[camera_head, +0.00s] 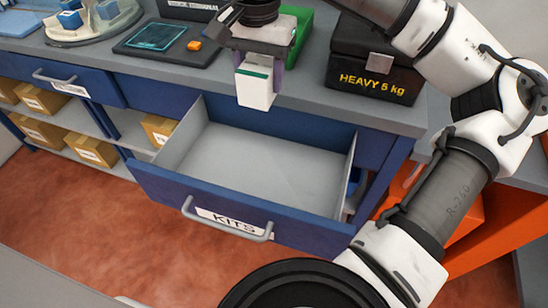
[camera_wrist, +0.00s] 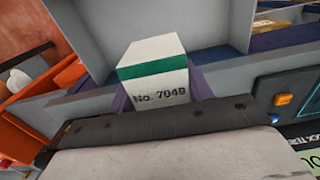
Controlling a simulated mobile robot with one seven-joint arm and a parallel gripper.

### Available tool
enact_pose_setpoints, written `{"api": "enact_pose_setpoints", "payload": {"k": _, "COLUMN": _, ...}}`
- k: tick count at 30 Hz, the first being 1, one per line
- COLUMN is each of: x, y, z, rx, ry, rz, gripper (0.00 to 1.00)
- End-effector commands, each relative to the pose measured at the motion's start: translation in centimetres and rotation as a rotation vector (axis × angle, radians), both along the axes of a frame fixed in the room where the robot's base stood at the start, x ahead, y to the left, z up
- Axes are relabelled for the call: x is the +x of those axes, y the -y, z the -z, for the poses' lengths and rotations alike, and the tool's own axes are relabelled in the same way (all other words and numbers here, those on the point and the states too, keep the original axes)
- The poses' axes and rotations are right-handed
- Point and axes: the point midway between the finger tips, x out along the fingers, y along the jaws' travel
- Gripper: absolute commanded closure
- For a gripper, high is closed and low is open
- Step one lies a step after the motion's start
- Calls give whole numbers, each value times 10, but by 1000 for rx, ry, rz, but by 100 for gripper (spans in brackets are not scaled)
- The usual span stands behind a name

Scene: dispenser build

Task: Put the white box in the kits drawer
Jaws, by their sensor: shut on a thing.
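The white box (camera_head: 256,88) has a green band and hangs upright from my gripper (camera_head: 262,66) in the head view. In the wrist view the white box (camera_wrist: 156,69) shows a green stripe and the print "No. 7049". My gripper is shut on it, with purple fingers at its sides. The kits drawer (camera_head: 190,208) is pulled open, labelled KITS, and looks empty inside. The box is held above the back part of the drawer, near the counter's front edge. The drawer's grey inside also shows in the wrist view (camera_wrist: 130,22).
A black box marked HEAVY 5 kg (camera_head: 375,62) stands on the counter at right. A green bin (camera_head: 302,32) is behind my gripper. A dark tray (camera_head: 166,44) with an orange block sits at left. Shelves with cardboard boxes (camera_head: 92,150) are at lower left.

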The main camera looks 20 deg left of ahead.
Motion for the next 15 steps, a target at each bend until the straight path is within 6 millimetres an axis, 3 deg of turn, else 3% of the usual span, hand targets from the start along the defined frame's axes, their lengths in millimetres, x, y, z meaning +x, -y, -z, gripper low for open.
{"api": "enact_pose_setpoints", "payload": {"k": 5, "x": 0, "y": 2, "z": 20, "rx": -1, "ry": -2, "rz": -25, "gripper": 82}}
{"api": "enact_pose_setpoints", "payload": {"k": 15, "x": -1, "y": 1, "z": 109, "rx": 1, "ry": -4, "rz": -24, "gripper": 82}}
